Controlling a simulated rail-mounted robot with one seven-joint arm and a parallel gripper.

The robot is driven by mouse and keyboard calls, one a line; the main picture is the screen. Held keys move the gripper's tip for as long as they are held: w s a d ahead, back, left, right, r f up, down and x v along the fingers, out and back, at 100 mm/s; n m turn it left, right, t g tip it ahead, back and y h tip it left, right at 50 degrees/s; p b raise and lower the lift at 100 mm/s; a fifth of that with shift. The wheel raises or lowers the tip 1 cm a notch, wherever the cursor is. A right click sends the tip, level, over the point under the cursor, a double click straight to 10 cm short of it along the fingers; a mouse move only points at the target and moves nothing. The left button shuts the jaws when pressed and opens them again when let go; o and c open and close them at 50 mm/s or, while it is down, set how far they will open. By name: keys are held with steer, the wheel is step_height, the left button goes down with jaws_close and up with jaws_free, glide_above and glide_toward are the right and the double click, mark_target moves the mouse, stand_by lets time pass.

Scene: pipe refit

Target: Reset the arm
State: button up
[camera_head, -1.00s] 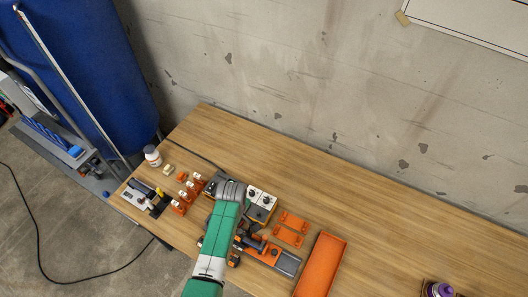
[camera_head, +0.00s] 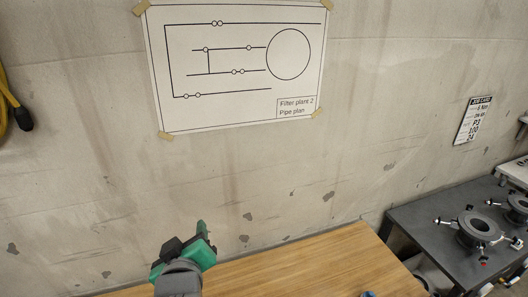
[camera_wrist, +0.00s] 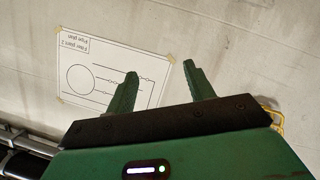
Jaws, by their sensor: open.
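My gripper (camera_wrist: 160,85) shows in the wrist view with its two green fingers spread apart and nothing between them. It faces the concrete wall. In the head view my gripper (camera_head: 203,232) is at the lower middle, raised over the wooden bench, its green body in front of the wall. The fingers are partly hidden there by the wrist.
A pipe plan (camera_head: 235,65) is taped to the wall and also shows in the wrist view (camera_wrist: 110,75). A dark table (camera_head: 425,215) with flanged fittings (camera_head: 478,226) stands at right. A job card (camera_head: 473,120) hangs above.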

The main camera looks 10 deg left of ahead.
steer(key=s+d+r+m+t+h, duration=0.1)
steer(key=s+d+r+m+t, duration=0.2)
steer(key=d+r, duration=0.55)
steer(key=s+d+r+m+t+h, duration=0.1)
steer(key=s+d+r+m+t, duration=0.3)
steer(key=r, duration=0.7)
steer(key=s+d+r+m+t+h+p, duration=0.1)
steer(key=s+d+r+m+t+h, duration=0.1)
steer(key=s+d+r, duration=0.7)
step_height(320, 180, up, 3)
steer(key=shift+s+d+r+m+t+h, duration=0.2)
steer(key=shift+d+m+t+h, duration=0.3)
steer(key=shift+t, duration=0.7)
steer(key=shift+d, duration=0.1)
